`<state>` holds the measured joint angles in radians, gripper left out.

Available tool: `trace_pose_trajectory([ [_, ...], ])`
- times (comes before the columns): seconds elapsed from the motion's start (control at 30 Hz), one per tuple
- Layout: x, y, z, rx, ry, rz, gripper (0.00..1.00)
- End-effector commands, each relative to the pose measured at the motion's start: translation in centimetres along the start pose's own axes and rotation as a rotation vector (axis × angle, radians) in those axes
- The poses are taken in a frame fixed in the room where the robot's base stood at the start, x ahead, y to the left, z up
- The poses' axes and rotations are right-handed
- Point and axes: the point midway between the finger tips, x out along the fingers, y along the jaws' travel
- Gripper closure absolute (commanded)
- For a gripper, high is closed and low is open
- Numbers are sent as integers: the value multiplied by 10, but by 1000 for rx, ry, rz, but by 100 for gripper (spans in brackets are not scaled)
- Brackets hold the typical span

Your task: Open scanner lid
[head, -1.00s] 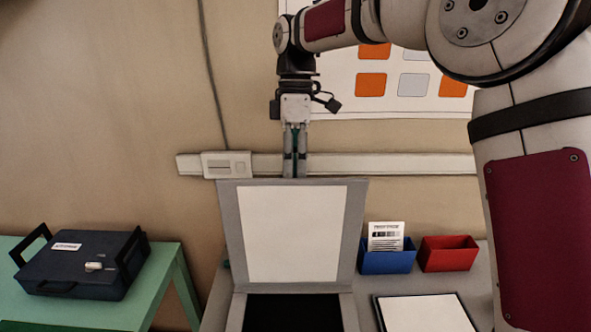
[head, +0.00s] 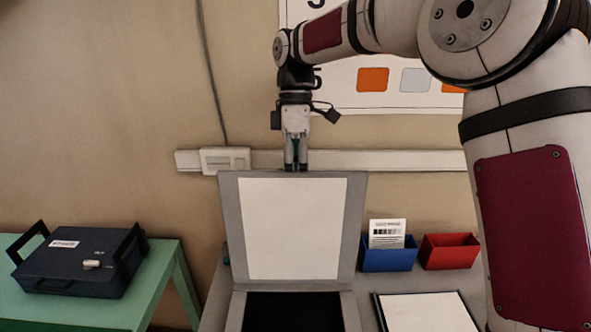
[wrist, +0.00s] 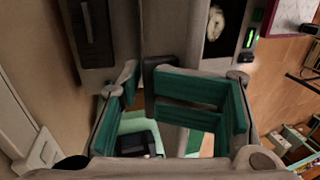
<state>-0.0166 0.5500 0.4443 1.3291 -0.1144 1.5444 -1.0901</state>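The scanner lid (head: 292,230) stands raised, close to upright, on the scanner, with its white inner panel facing me in the head view. Below it the dark scanner bed (head: 293,312) is uncovered. My gripper (head: 296,168) points down at the lid's top edge, and its fingertips are partly hidden behind that edge. I cannot tell whether it touches the lid. In the wrist view my gripper (wrist: 143,75) shows green finger pads with a narrow gap at the tips. Nothing is clearly held there.
A blue bin (head: 388,258) with a printed card (head: 387,233) and a red bin (head: 448,252) stand right of the lid. A white-topped pad (head: 427,313) lies in front of them. A dark case (head: 80,264) rests on a green table (head: 160,280) at left. A wall rail (head: 390,160) runs behind.

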Motion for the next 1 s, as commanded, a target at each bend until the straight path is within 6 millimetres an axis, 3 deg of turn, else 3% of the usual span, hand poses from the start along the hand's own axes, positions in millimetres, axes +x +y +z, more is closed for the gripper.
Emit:
trace_pose_trajectory([
  [0.37,-9,-1,-1,0,2,0,72],
  [0.8,-84,0,-1,-1,2,1,72],
  [1.0,-107,0,-1,-1,2,0,72],
])
